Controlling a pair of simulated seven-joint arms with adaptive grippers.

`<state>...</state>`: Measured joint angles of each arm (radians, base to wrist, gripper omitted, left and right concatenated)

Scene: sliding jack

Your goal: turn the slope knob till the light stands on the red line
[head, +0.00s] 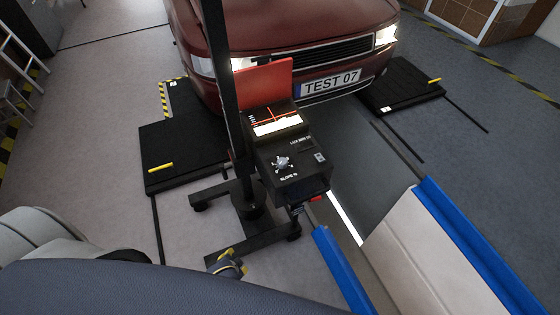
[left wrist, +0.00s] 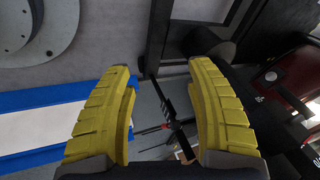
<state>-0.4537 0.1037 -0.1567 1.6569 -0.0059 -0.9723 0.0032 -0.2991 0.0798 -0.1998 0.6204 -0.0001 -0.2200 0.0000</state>
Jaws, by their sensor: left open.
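The headlight tester (head: 290,185) is a black box on a dark post in the head view. Its slope knob (head: 283,163) is a small grey knob on the top panel, above the SLOPE lettering. The screen (head: 278,126) shows a bright white band of light. The red line (head: 276,117) crosses the screen above most of this band; their exact gap is too small to tell. My left gripper (head: 228,264) is low and nearer the camera than the knob, apart from it. Its yellow fingers are open and empty in the left wrist view (left wrist: 165,75). My right gripper is not in view.
The red car (head: 290,50) stands behind the tester with lit headlights. The tester's wheeled base (head: 235,195) and dark post (head: 224,80) stand beside the box. A white and blue ramp (head: 425,250) lies at the right.

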